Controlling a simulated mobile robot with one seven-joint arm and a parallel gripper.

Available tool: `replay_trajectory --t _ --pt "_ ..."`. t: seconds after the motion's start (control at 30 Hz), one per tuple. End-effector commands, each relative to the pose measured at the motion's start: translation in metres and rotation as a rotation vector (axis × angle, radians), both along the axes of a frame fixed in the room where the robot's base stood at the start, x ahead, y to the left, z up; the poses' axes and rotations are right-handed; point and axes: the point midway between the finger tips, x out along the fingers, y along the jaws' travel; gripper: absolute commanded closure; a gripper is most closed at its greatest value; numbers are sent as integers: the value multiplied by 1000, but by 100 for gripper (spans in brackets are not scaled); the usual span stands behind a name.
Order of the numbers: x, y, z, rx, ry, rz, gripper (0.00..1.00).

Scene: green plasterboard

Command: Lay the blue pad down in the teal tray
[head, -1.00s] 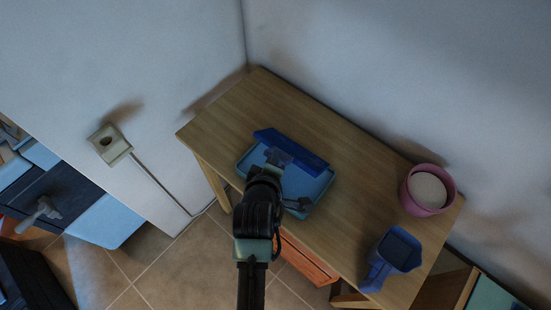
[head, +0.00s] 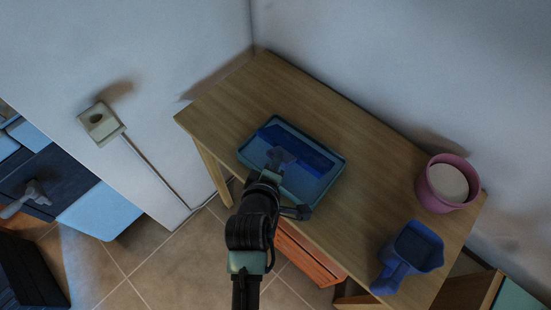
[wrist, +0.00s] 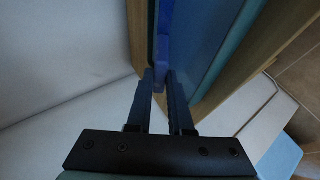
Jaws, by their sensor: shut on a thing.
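The teal tray (head: 300,184) lies on the wooden table, and part of it shows in the wrist view (wrist: 202,38). The flat blue pad (head: 312,160) is within the tray's outline, along its far side. Whether it rests fully on the tray floor I cannot tell. My gripper (head: 280,154) reaches over the tray's near side and is shut on the pad's near edge. In the wrist view the two dark fingers (wrist: 160,75) stand close together, with a bit of the blue pad (wrist: 162,48) at their tips.
On the table's right are a blue scoop-like jug (head: 416,248) and a pink pot (head: 447,184) with pale contents. Walls stand close behind the table (head: 375,185). The tabletop between tray and pot is clear. A wall box (head: 101,123) with a cable is at left.

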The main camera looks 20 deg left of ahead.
Motion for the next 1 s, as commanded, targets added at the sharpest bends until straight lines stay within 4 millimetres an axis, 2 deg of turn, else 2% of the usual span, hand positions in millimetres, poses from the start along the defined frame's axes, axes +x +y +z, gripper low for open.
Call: replay_trajectory --t 0.43,0.47,0.63,0.67,1.0 --pt "0 0 -6 0 -1 0 100" --pt "0 0 -6 0 -1 0 79" --pt "0 0 -6 0 -1 0 49" --pt "0 0 -6 0 -1 0 46" --pt "-2 0 -5 0 1 0 46"
